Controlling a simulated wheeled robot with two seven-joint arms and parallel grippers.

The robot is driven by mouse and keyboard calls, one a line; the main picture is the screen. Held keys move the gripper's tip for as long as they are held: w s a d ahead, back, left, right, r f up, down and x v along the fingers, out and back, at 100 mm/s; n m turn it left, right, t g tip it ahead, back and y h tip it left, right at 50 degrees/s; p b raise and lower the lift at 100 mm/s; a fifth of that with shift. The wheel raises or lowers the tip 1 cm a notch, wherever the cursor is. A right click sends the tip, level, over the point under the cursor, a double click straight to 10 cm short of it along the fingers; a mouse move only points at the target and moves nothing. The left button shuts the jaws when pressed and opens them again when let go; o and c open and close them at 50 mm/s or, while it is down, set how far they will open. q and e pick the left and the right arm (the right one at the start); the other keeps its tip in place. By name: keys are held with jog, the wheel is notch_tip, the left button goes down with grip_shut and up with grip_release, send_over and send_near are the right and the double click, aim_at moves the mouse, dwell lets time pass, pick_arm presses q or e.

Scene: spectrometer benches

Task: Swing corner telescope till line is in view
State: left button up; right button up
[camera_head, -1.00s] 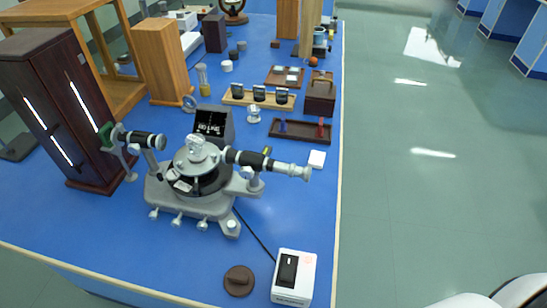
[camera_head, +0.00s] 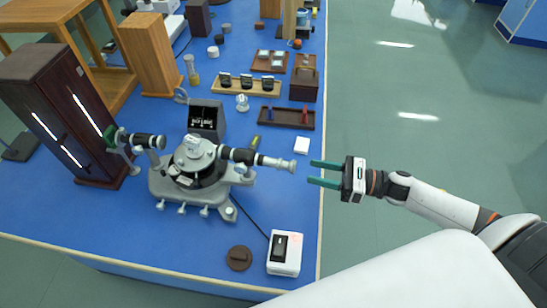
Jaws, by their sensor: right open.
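The spectrometer (camera_head: 192,176) stands on the blue bench, grey with a round dark table and a clear prism on top. Its telescope (camera_head: 258,158) points to the right, with the silver eyepiece end near the bench's right edge. The collimator (camera_head: 146,141) points left toward the dark lamp housing (camera_head: 62,110). My left gripper is not in view.
A white switch box (camera_head: 284,253) and a brown round cap (camera_head: 239,258) lie at the front. A dark tray (camera_head: 287,118), a wooden rack (camera_head: 246,86) and a white block (camera_head: 301,146) are behind the telescope. Open floor (camera_head: 400,140) lies right of the bench.

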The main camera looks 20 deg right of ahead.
aim_at(282, 165)
jog(key=p+x, duration=0.3)
jog(key=x, duration=0.7)
jog(key=shift+w+r, duration=0.1)
jog(key=shift+w+a, duration=0.3)
jog(key=shift+a, duration=0.1)
grip_shut()
jog(key=shift+a, duration=0.1)
